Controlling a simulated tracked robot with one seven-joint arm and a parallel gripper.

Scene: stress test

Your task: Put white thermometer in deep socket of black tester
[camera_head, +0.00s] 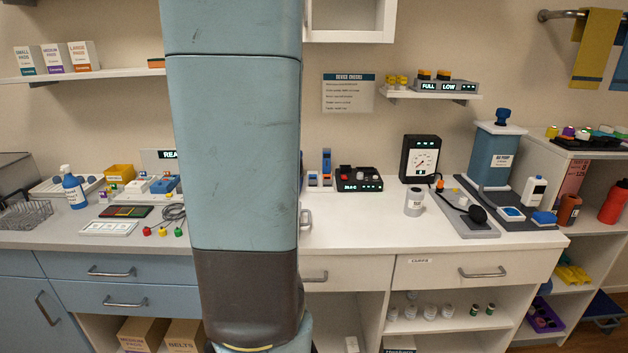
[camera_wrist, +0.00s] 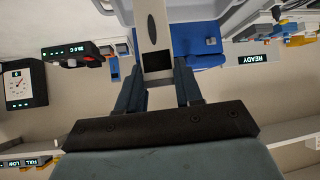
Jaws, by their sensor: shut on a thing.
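A white thermometer (camera_wrist: 152,35) with a grey oval button and a dark screen is between the fingers of my gripper (camera_wrist: 158,82) in the wrist view, which is upside down. My gripper is shut on its screen end; the far end runs out of the frame. In the head view my own arm hides the gripper and the thermometer. The black tester (camera_head: 359,180), with a lit display and a red part on top, stands on the white counter right of my arm. It also shows in the wrist view (camera_wrist: 88,55), apart from the thermometer. Its sockets are too small to tell.
A black gauge box (camera_head: 420,158) stands right of the tester, with a white jar (camera_head: 414,202) in front. Small blue holders (camera_head: 327,168) stand left of the tester. A large blue surface (camera_wrist: 195,45) lies behind the thermometer. The counter front (camera_head: 350,225) is clear.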

